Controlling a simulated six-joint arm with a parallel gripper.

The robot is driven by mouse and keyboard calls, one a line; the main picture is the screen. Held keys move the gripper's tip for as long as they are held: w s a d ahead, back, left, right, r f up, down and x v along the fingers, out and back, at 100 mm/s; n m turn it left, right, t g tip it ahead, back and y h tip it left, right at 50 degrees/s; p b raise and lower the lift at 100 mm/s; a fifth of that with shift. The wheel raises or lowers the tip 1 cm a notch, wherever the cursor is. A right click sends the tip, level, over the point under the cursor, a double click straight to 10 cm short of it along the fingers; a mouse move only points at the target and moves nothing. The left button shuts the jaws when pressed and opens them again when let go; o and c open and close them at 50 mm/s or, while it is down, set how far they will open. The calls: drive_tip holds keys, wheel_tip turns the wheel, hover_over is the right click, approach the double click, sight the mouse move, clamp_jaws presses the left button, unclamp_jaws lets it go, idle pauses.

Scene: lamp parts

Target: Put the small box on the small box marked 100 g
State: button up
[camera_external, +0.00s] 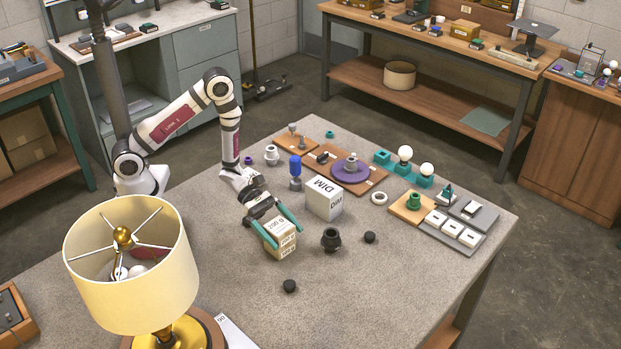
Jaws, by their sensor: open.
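A small tan box (279,227) with a white top label that seems to read 200 g sits on the grey table, left of the middle. Its front side shows two small labels, one above the other. I cannot tell whether this is one box or two stacked, and I cannot read a 100 g mark. My gripper (287,238) is open, with its teal fingers on either side of the tan box. The gripper body hides part of the box's back, and contact with the fingers is unclear.
A white box marked DIM (323,200) stands close on the right. A dark round fitting (331,240) and black knobs (289,286) (370,237) lie nearby. A cream lamp shade (130,265) stands front left. The table's front right is clear.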

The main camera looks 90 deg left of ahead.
drive_tip(key=v, duration=1)
drive_tip(key=s+d+r+m+g+h, duration=0.1)
drive_tip(key=s+d+r+m+g, duration=0.4)
drive_tip(key=m, duration=0.4)
drive_tip(key=s+d+r+m+g, duration=0.4)
drive_tip(key=s+d+m+g, duration=0.1)
drive_tip(key=s+m, duration=0.25)
drive_tip(key=s+a+r+m+y, duration=0.4)
drive_tip(key=s+a+m+y, duration=0.3)
drive_tip(key=a+m+y, duration=0.5)
drive_tip(key=m, duration=0.4)
drive_tip(key=shift+s, duration=0.15)
